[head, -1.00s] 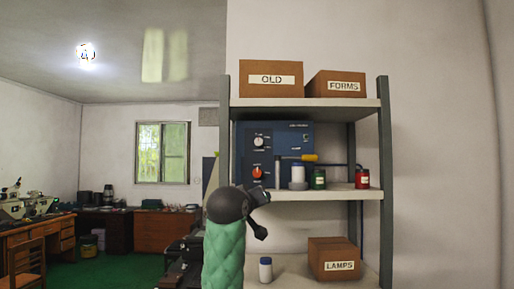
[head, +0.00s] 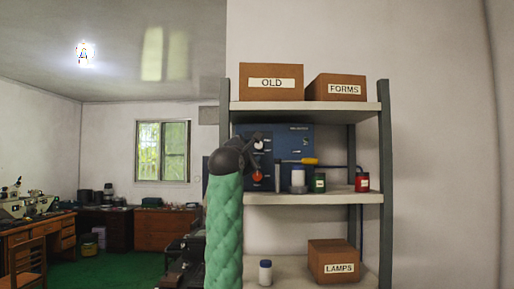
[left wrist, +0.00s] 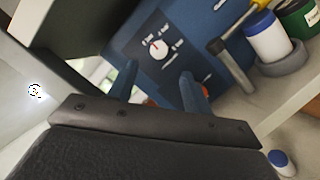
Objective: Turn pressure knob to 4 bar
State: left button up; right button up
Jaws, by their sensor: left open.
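A blue unit (head: 295,141) stands on the middle shelf with a white knob (head: 258,145) above a red knob (head: 257,176) on its front. In the left wrist view the white knob (left wrist: 158,48) has a dial with small labels, too blurred to read surely. My left gripper (head: 257,152) is in front of the unit's left part in the head view and partly covers the knobs. In the left wrist view the left gripper (left wrist: 160,85) is open, its fingers apart with nothing held between them. My right gripper is not in view.
Shelf posts (head: 225,110) flank the space. Boxes (head: 271,83) sit above. A white bottle (head: 265,272) stands below.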

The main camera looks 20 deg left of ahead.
aim_at(258, 146)
pick_arm(q)
jog(key=shift+w+r, duration=0.1)
jog(key=shift+r, duration=0.05)
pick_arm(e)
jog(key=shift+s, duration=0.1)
pick_arm(q)
jog(key=shift+p+x, duration=2.55)
jog(key=shift+x, duration=1.2)
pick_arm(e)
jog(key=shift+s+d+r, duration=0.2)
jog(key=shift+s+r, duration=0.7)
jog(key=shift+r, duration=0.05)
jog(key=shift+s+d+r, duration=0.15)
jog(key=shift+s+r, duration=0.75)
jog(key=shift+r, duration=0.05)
pick_arm(q)
jog(key=c, duration=1)
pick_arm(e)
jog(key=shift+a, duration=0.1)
